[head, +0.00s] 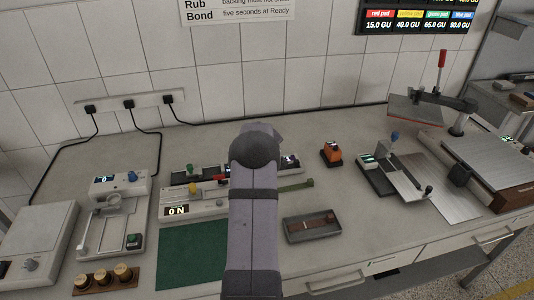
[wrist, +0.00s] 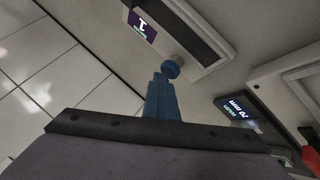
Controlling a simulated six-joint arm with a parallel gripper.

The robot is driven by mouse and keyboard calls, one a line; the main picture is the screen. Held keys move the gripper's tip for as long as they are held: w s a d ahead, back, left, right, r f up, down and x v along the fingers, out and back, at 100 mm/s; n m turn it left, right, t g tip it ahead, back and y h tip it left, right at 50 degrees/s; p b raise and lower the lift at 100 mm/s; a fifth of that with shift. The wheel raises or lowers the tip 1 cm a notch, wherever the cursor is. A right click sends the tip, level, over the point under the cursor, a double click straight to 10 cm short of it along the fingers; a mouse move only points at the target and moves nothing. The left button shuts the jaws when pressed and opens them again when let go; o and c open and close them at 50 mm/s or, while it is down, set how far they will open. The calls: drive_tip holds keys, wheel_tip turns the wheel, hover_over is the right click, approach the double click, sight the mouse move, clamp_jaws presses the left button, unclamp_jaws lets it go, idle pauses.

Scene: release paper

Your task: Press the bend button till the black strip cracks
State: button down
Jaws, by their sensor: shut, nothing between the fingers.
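In the wrist view, the narrow blue fingers of my gripper (wrist: 162,98) are closed together and empty. Their tips are at or just short of a round blue button (wrist: 173,68) on a pale device; I cannot tell whether they touch it. A long dark strip-like band (wrist: 190,32) runs along this device beside the button, and a small lit purple display (wrist: 142,25) sits at its end. I cannot tell if this band is the black strip, and no crack shows. In the head view, my arm hides the gripper and the blue button.
In the head view, a row of pale devices with coloured knobs (head: 194,188) stands left of my arm. A green mat (head: 192,255) lies in front. A grey tray (head: 312,226), an orange block (head: 331,152) and a lever stand (head: 440,95) are to the right.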

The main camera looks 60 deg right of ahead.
drive_tip(key=shift+s+a+f, duration=0.1)
drive_tip(key=shift+r+p, duration=1.25)
drive_tip(key=shift+r, duration=0.05)
drive_tip(key=shift+r, duration=0.15)
wheel_tip(320, 180, up, 5)
drive_tip(key=p, duration=0.4)
drive_tip(key=shift+p, duration=0.35)
